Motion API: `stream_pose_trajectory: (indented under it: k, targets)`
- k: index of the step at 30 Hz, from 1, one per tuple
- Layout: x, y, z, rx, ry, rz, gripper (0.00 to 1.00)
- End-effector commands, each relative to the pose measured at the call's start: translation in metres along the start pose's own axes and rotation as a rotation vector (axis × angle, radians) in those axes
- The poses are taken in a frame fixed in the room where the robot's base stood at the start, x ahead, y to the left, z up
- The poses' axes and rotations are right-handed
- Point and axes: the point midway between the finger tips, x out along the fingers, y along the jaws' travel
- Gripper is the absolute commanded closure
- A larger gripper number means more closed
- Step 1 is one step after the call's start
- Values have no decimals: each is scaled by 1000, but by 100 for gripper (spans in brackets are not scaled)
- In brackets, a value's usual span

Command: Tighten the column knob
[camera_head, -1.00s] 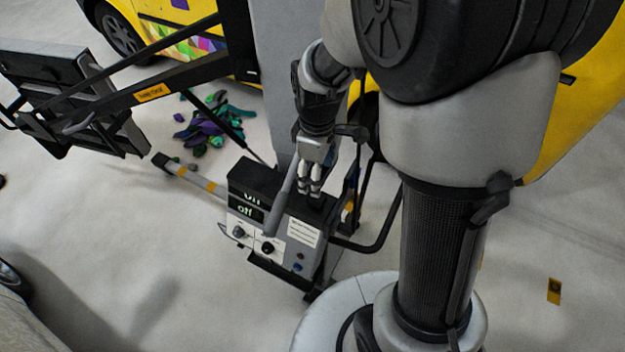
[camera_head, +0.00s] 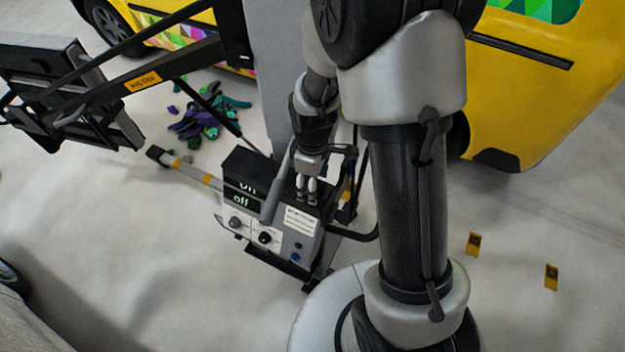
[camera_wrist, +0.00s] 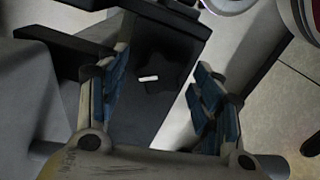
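The column knob (camera_wrist: 168,74) shows in the wrist view as a dark, star-shaped knob with a short white mark, on a dark surface. My gripper (camera_wrist: 160,66) is open, with one blue-padded finger on each side of the knob in the picture. The fingers look apart from it; I cannot tell how far above it they are. In the head view my gripper (camera_head: 306,194) points down over the top of the grey control box (camera_head: 291,245), beside the grey column (camera_head: 277,75). I cannot make out the knob in the head view.
The control box has an on/off label, small front knobs and a grey lever. A black frame (camera_head: 60,80) juts out left. A yellow car (camera_head: 540,100) stands behind. Purple and green pieces (camera_head: 205,115) lie on the floor. The left foreground floor is mostly clear.

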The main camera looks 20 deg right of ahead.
Motion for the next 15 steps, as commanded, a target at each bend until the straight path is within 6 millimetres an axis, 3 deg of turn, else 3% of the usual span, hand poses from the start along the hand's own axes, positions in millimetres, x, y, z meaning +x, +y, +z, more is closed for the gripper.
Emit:
stream_pose_trajectory:
  k: [15]
  targets:
    - [0,0,0,0,0,0,77]
